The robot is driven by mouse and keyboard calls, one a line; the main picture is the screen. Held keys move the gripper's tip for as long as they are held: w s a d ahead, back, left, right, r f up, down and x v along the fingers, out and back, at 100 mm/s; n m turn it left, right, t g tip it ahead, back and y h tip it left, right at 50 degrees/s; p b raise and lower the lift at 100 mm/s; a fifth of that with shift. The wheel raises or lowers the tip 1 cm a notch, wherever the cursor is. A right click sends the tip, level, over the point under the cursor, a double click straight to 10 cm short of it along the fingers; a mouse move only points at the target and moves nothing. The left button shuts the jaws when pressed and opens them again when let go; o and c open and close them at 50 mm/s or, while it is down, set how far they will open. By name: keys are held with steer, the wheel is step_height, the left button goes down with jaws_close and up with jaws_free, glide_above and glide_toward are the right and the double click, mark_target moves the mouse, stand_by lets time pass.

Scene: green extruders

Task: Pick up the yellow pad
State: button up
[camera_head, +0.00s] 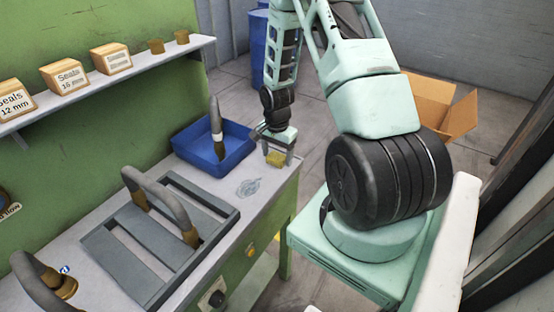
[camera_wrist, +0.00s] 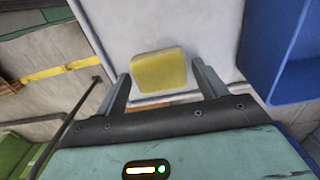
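The yellow pad (camera_wrist: 159,71) is a small rounded block on the light worktop, near the worktop's edge. In the wrist view it lies between and just beyond the two fingertips of my gripper (camera_wrist: 163,80), with gaps on both sides. In the head view the pad (camera_head: 275,158) shows beneath my gripper (camera_head: 277,152), at the far right corner of the worktop. My gripper is open and points down. I cannot tell its exact height above the pad.
A blue tray (camera_head: 183,146) with a brush (camera_head: 216,125) stands left of my gripper. A grey slatted frame (camera_head: 150,245) and curved pipes lie nearer on the worktop (camera_head: 262,200). A shelf (camera_head: 120,75) holds seal boxes. A cardboard box (camera_head: 435,100) is on the floor beyond.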

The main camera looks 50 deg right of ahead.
mark_target(276, 156)
steer(key=c, duration=0.6)
steer(key=shift+r, duration=0.15)
steer(key=shift+c, duration=0.2)
step_height(276, 156, up, 10)
steer(key=b, duration=0.2)
steer(key=shift+o, duration=0.4)
steer(key=shift+a, duration=0.1)
